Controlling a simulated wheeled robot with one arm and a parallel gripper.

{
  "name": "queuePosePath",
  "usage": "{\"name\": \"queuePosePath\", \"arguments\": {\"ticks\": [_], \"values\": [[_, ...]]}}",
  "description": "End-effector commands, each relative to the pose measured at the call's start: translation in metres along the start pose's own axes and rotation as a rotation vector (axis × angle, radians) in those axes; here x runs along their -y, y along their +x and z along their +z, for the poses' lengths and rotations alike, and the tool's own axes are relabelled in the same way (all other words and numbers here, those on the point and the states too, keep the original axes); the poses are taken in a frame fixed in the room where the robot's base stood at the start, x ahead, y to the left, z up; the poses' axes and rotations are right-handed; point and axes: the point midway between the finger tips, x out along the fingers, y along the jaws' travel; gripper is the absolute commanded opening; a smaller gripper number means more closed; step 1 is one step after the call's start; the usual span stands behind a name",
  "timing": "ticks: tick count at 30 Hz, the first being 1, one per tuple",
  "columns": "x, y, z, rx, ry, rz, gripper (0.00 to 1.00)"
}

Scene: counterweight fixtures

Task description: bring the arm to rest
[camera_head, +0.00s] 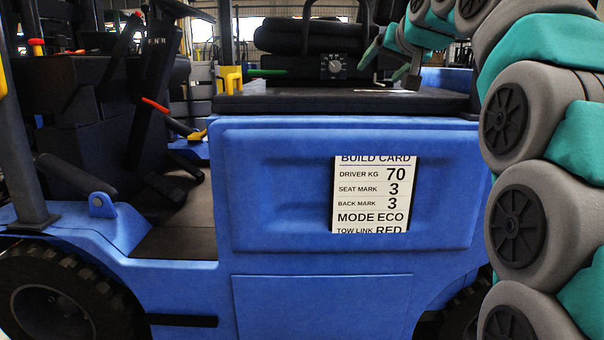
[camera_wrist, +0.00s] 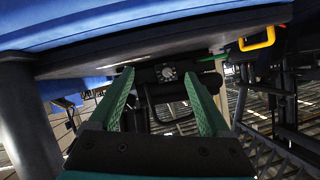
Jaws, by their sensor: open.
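My gripper (camera_head: 377,72) is at the upper right of the head view, over the dark deck of the blue truck. Its fingers point left and down towards the black seat base. In the wrist view my gripper (camera_wrist: 161,78) shows two green fingers spread apart with nothing held between them. The seat base with a round dial (camera_head: 333,66) lies beyond the fingertips. The dial (camera_wrist: 166,74) also shows between the fingers in the wrist view. I cannot tell whether a fingertip touches anything. My arm fills the right side of the head view.
The blue truck body (camera_head: 270,190) stands close in front, bearing a build card (camera_head: 373,195). A yellow bracket (camera_head: 230,79) stands at the deck's left end. The steering column (camera_head: 150,100) and a dark post (camera_head: 20,150) are at left.

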Motion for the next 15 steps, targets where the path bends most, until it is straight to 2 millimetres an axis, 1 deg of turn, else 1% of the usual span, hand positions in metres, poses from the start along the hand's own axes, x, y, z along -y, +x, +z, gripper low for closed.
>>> {"name": "queuePosePath", "arguments": {"ticks": [5,10,14,15], "values": [[-0.003,0.003,0.026,0.059,-0.003,0.014,0.81],[-0.008,0.005,0.063,0.141,-0.007,0.035,0.81],[-0.014,0.004,0.104,0.227,-0.012,0.056,0.81],[-0.017,0.004,0.121,0.264,-0.014,0.065,0.81]]}}
